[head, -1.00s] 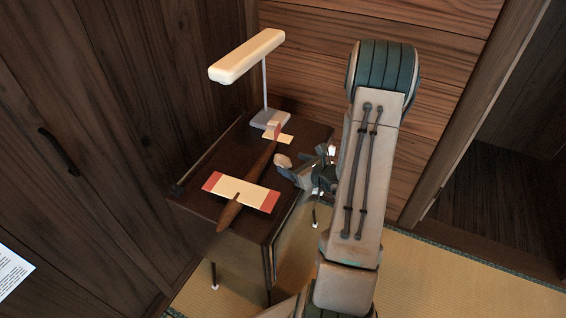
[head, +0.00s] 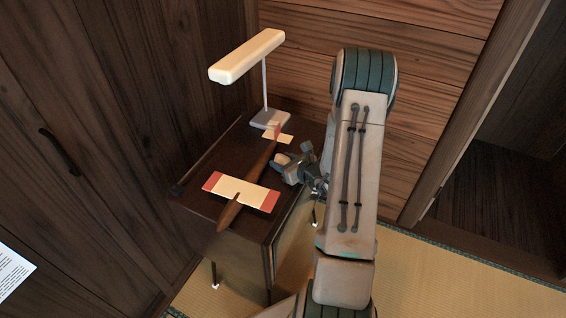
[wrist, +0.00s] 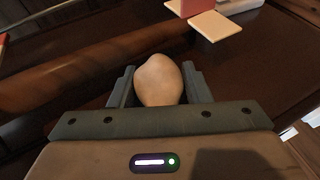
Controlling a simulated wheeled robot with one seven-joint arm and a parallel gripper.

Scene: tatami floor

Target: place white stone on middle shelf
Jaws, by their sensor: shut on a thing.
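The pale, egg-shaped stone (wrist: 159,82) sits between the two fingers of my gripper (wrist: 158,72) in the wrist view. The fingers are shut on it from both sides. In the head view my gripper (head: 288,166) is over the right side of a dark cabinet (head: 190,207), to the right of a toy plane. The stone is mostly hidden by my gripper there. I cannot make out a middle shelf in either view; only the cabinet's top and part of its sides show.
A wooden toy plane (head: 243,192) with red-tipped wings lies across the cabinet top. A lamp (head: 268,119) stands at the back of the top. Wooden walls close in behind and left. Open tatami (head: 450,285) lies to the right.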

